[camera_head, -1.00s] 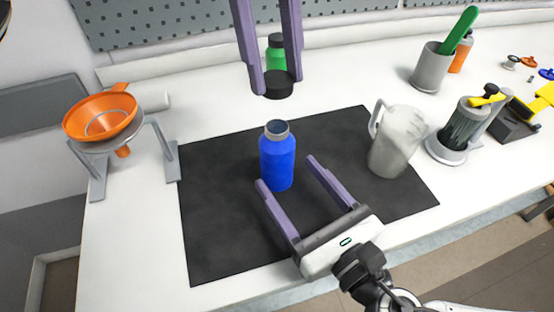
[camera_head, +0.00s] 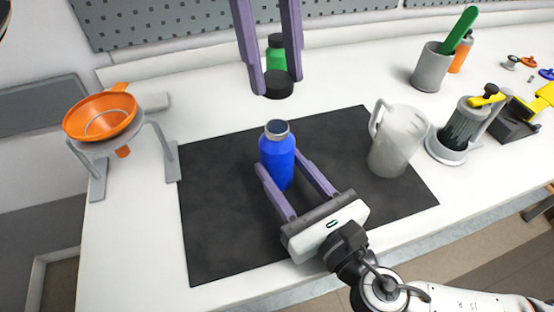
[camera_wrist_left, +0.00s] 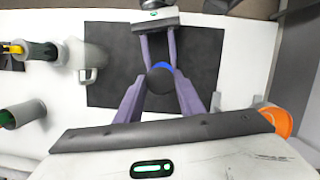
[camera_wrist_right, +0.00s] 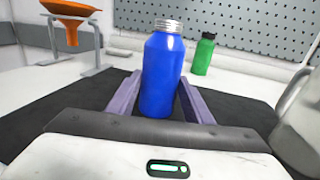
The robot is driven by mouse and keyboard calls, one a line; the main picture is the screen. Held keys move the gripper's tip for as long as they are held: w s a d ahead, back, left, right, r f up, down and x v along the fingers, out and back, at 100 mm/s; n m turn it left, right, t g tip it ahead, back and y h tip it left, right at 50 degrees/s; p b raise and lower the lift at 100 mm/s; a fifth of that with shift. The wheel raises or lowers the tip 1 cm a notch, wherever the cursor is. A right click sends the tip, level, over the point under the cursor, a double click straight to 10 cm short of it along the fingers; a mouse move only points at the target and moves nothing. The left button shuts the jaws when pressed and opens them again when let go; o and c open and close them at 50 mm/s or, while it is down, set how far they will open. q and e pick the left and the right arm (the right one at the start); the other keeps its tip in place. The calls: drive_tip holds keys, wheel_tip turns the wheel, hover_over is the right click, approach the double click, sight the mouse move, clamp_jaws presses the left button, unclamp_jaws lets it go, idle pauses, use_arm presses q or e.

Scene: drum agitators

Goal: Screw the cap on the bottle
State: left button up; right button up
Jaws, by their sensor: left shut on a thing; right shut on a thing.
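The blue bottle (camera_head: 277,160) stands upright and uncapped on the black mat (camera_head: 215,225). Its bare metallic neck also shows in the right wrist view (camera_wrist_right: 168,26). My right gripper (camera_head: 279,168) is shut on the bottle, its fingers on either side of the body. My left gripper (camera_head: 277,82) is shut on the black cap (camera_head: 278,86) and holds it in the air, apart from the bottle. In the left wrist view the round top of the cap (camera_wrist_left: 160,80) covers most of the bottle, with only a blue edge (camera_wrist_left: 164,67) showing.
A grey pitcher (camera_head: 396,145) stands at the mat's right side. An orange funnel (camera_head: 101,118) sits in a grey stand at left. A green bottle (camera_head: 277,50) is behind my left gripper. A grey cup (camera_head: 431,68) and a brush holder (camera_head: 462,130) stand at right.

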use_arm(q)
approach(277, 155)
drive_tip(key=shift+w+d+f, duration=0.35)
drive_tip(key=shift+w+d, duration=0.15)
drive_tip(key=shift+d, duration=0.1)
drive_tip(key=shift+f, duration=0.9)
drive_tip(key=shift+f, duration=0.5)
